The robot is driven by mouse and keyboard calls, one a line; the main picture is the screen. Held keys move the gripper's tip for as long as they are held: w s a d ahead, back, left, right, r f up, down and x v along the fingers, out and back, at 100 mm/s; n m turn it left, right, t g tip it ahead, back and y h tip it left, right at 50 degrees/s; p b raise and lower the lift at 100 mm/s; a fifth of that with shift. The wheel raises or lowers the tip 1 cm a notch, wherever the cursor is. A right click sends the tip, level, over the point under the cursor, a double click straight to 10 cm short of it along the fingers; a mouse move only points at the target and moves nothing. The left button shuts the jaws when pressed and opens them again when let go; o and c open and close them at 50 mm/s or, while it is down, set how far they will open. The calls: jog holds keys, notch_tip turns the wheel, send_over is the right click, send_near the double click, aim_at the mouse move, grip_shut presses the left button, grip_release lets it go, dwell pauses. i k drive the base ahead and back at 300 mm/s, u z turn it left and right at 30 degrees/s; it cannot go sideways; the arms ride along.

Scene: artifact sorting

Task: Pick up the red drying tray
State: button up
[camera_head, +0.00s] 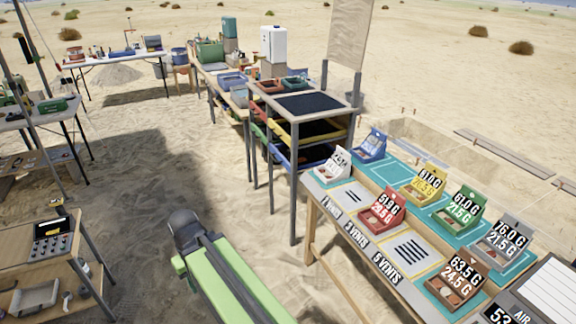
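A small red-rimmed tray (268,87) lies on the far bench, just behind the dark-topped rack. A red open box with a weight label (383,212) stands on the near right table, between pale vent-marked squares. I cannot tell for sure which red item is the drying tray. The rack (312,104) holds a yellow-edged tray (325,134) and a blue-edged tray (312,168) on its shelves. My green arm with a dark rounded joint rises from the bottom middle, well short of the rack. My gripper's fingers do not show.
More labelled boxes, white, blue (369,146), yellow, green (462,208), grey and brown, stand on the right table. A cluttered wooden cart (60,262) stands at the left. Open sand (150,150) lies between the cart and the rack.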

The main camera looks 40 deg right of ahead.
aim_at(387, 212)
jog(key=z, duration=0.4)
jog(key=i, duration=1.85)
jog(key=z, duration=1.2)
jog(key=k, duration=0.7)
jog(key=z, duration=0.1)
jog(key=i, duration=0.95)
jog(key=u, duration=0.05)
